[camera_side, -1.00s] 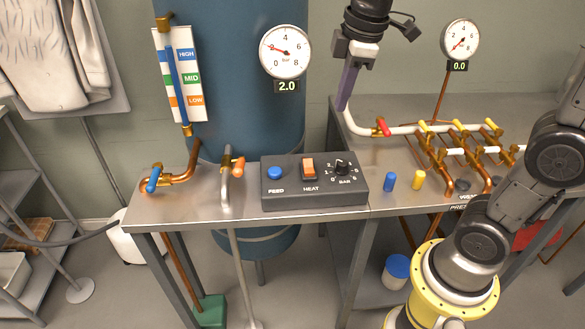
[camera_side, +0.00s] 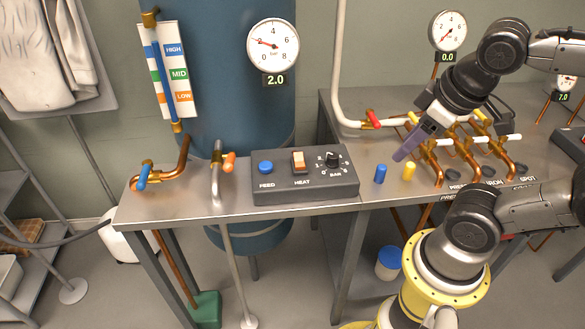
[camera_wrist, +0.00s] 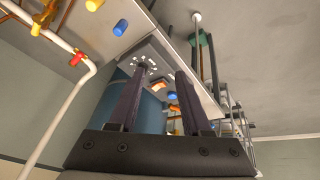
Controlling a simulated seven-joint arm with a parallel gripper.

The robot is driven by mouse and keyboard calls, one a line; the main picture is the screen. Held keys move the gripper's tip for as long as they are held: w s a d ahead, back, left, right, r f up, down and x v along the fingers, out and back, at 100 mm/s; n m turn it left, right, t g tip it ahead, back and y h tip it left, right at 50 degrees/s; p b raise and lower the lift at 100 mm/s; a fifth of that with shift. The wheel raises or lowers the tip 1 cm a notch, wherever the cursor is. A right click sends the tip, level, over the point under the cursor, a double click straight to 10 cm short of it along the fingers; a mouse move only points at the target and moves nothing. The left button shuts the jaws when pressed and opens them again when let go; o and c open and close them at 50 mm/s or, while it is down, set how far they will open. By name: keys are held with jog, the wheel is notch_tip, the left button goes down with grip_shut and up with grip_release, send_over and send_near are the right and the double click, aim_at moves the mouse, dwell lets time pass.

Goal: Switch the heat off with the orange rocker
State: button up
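The orange rocker (camera_side: 298,162), labelled HEAT, sits in the middle of the dark control box (camera_side: 270,190), between the blue FEED button (camera_side: 265,168) and the black BAR dial (camera_side: 333,160). Its upper part looks pale and its lower part orange; I cannot tell which way it is tipped. My gripper (camera_side: 403,153) is right of the box, slanting down to the left, apart from it. In the wrist view my gripper (camera_wrist: 158,75) has its two fingers apart with nothing between them; the rocker (camera_wrist: 156,86) shows beyond, between the fingers.
Blue (camera_side: 380,173) and yellow (camera_side: 408,170) pegs stand right of the box. Copper pipes with valves (camera_side: 430,155) lie close beside my gripper. A white pipe (camera_side: 338,70) rises behind. The gauge (camera_side: 273,46) on the blue tank reads 2.0.

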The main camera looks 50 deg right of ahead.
aim_at(300, 163)
jog(key=shift+o, duration=0.5)
jog(key=w+d+f+n+g+h, duration=0.2)
jog(key=d+n+g+h, duration=0.2)
jog(key=d, duration=0.1)
jog(key=shift+h, duration=0.3)
jog(key=w+a+f+n+t+h, duration=0.2)
jog(key=w+a+f+n+h, duration=0.1)
jog(key=w+n+h, duration=0.25)
jog(key=w+a+f+n+t+h, duration=0.2)
jog(key=w+a+f+n+h, duration=0.15)
jog(key=w+n, duration=0.35)
jog(key=s+a+f+n+t+y, duration=0.1)
jog(key=a+f+n+t+y, duration=0.1)
jog(key=a+f+n+t, duration=0.7)
jog(key=shift+n+g, duration=0.4)
jog(key=shift+n, duration=0.05)
jog(key=x, duration=1.3)
jog(key=shift+w+d+f, duration=0.1)
jog(key=shift+d+f, duration=0.05)
jog(key=shift+d, duration=0.05)
grip_shut()
